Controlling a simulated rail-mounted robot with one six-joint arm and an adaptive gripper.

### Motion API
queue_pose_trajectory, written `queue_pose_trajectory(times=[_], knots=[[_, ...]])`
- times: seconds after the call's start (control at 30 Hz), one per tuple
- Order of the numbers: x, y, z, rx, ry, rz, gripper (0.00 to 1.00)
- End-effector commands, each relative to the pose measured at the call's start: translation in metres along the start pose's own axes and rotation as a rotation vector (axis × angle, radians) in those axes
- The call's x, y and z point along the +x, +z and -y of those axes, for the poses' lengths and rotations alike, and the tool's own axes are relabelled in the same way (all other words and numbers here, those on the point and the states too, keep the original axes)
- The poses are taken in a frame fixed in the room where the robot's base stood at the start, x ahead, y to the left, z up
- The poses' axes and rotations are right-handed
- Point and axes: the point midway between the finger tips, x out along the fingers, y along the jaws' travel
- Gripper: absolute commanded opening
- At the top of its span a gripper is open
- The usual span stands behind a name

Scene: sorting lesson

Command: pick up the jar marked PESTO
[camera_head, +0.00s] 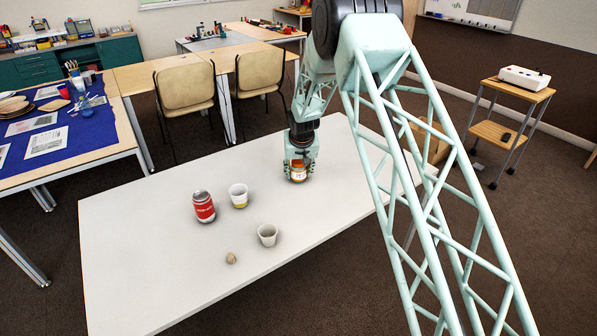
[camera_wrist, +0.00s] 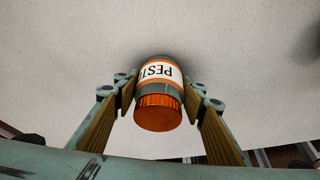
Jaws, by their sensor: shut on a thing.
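The jar marked PESTO (camera_wrist: 158,78) has an orange lid, a white label with black letters and an orange stripe. In the wrist view it is between the two fingers of my gripper (camera_wrist: 158,105), and the last letter of its label is partly out of sight. In the head view the jar (camera_head: 298,174) is at the right part of the white table (camera_head: 150,255), with my gripper (camera_head: 299,168) around it from above. The gripper is shut on the jar. The jar is upright at or very near the tabletop; I cannot tell whether it touches it.
The table's front left is clear. Two chairs (camera_head: 186,90) stand behind the table.

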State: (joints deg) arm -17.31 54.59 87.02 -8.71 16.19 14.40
Motion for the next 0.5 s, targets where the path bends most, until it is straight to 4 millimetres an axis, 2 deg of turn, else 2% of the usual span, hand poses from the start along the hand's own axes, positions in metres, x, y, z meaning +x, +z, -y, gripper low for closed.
queue_pose_trajectory(times=[0.27, 0.5], knots=[[-0.004, -0.002, 0.0, 0.0, 0.0, 0.0, 0.25], [-0.019, -0.008, 0.0, 0.0, 0.0, -0.001, 0.25]])
